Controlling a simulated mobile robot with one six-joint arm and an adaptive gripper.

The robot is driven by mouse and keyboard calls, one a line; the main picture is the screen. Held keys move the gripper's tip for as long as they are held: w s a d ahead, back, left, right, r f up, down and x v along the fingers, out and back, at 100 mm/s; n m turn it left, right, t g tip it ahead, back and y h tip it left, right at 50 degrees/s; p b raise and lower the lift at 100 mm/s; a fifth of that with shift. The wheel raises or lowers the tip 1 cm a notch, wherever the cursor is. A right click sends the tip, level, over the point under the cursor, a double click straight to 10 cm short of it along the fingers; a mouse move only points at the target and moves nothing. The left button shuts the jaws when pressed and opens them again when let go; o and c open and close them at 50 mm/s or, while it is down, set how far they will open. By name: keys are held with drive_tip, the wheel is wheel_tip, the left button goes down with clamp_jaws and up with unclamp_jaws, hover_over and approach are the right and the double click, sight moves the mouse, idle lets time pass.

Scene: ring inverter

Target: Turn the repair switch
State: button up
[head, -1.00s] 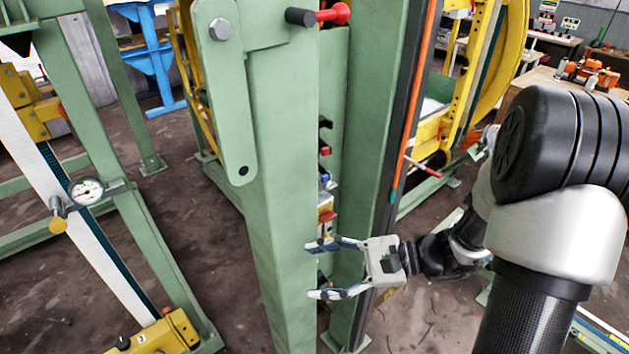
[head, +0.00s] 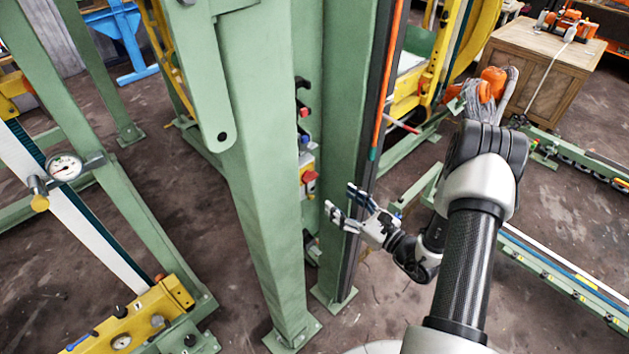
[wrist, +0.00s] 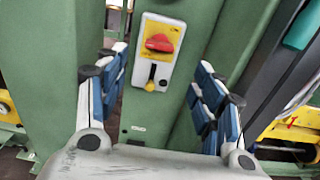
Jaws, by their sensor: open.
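A switch box (wrist: 150,70) is mounted on green steel. It carries a red rotary knob (wrist: 159,43) on a yellow plate and, below it, a small lever with a yellow end (wrist: 150,86). Which one is the repair switch I cannot tell. In the head view the red knob (head: 310,177) shows in the gap between two green posts. My gripper (head: 340,197) is open and empty, right of the box and apart from the knob. In the wrist view its fingers (wrist: 161,62) spread left and right of the box, with the knob between them in the picture.
A front green post (head: 250,190) and a rear green post (head: 347,130) flank the box closely. Several coloured buttons (head: 304,125) sit above it. An orange-and-teal rod (head: 385,90) runs along the rear post. Open floor (head: 395,320) lies to the lower right.

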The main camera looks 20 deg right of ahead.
sight(313, 179)
drive_tip(key=x, duration=1.1)
drive_tip(key=shift+w+b, duration=0.15)
drive_tip(key=shift+b, duration=0.15)
drive_tip(key=shift+c, duration=0.3)
drive_tip(key=c, duration=1)
